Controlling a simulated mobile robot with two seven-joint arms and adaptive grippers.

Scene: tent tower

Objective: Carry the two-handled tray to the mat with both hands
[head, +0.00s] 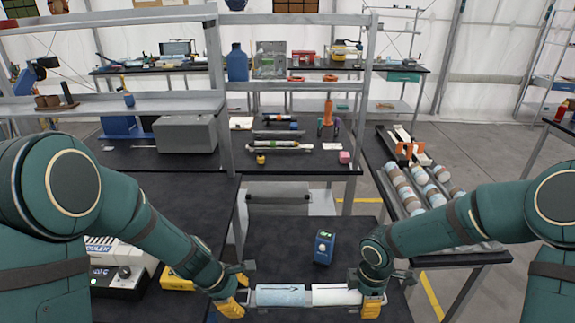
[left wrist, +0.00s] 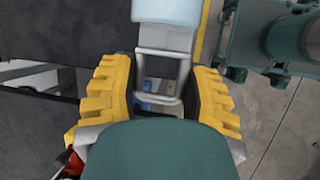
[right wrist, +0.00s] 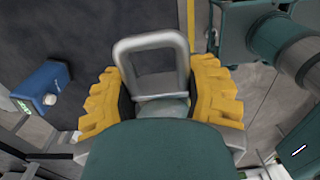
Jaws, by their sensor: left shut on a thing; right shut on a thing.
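The tray shows as grey metal between my two grippers, with a light blue cylinder (head: 281,295) and a white cylinder (head: 335,295) lying end to end on it. My left gripper (head: 234,300) is shut on its left handle, a grey loop (left wrist: 160,72) between the yellow fingers in the left wrist view. My right gripper (head: 370,300) is shut on the other handle, a grey loop (right wrist: 150,45) in the right wrist view. The cylinders hide most of the tray in the head view. I cannot make out the mat.
A blue device with a green display (head: 324,247) stands on the dark table (head: 280,240) just behind the tray. A white instrument (head: 115,262) and a yellow box (head: 178,281) are at left. A rack of rolls (head: 425,192) is on the right bench. Shelves (head: 290,85) rise behind.

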